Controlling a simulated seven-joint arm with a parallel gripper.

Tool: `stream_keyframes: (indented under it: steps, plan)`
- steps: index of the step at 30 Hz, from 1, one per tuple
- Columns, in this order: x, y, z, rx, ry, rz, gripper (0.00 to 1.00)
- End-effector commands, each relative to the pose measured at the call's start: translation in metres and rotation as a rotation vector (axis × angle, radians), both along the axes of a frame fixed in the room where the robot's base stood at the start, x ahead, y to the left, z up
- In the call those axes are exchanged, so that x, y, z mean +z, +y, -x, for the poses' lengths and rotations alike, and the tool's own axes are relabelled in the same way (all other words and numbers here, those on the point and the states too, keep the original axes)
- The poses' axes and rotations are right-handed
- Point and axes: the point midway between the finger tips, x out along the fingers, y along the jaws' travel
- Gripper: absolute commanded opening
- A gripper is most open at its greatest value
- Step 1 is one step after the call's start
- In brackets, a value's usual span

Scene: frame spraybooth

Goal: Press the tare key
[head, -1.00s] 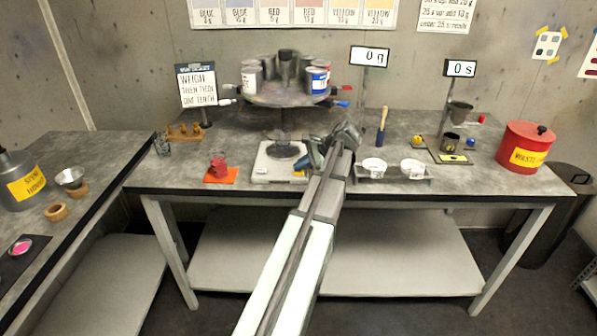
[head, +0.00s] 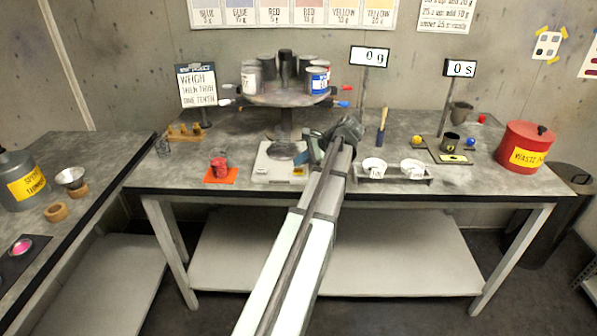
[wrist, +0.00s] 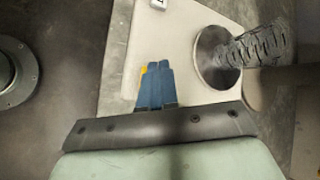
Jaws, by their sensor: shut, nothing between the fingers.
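The scale (head: 272,163) is a pale flat box with a dark round pan (head: 284,151), on the bench left of my gripper (head: 312,160). A small yellow patch (head: 298,171) shows at its front right and a small white label (head: 261,171) at its front left. In the wrist view, my blue fingers (wrist: 154,84) are shut and empty above the scale's pale top (wrist: 185,28). A bit of yellow (wrist: 144,70) shows beside their tips, partly hidden by them. A white marked square (wrist: 163,3) is cut by the top edge. I cannot tell whether the fingers touch the scale.
The scale display (head: 370,56) reads 0 g. A can carousel (head: 285,100) stands behind the scale. A rack with two white cups (head: 374,165) is close to the right of my gripper.

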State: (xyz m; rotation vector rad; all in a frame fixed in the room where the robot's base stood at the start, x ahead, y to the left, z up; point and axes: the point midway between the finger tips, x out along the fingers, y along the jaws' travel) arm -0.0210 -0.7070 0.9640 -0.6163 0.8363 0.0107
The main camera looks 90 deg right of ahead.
Motion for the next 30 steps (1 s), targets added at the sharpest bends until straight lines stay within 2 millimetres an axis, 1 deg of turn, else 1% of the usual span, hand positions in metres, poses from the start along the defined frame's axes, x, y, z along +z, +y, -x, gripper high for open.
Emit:
stream_keyframes:
  steps: [5, 20, 30]
  plan:
    - [0.009, 0.0, 0.0, 0.0, 0.0, 0.0, 0.0]
    - [0.047, 0.0, 0.0, 0.0, 0.0, 0.0, 0.0]
    - [0.049, 0.0, 0.0, 0.0, 0.0, 0.0, 0.0]
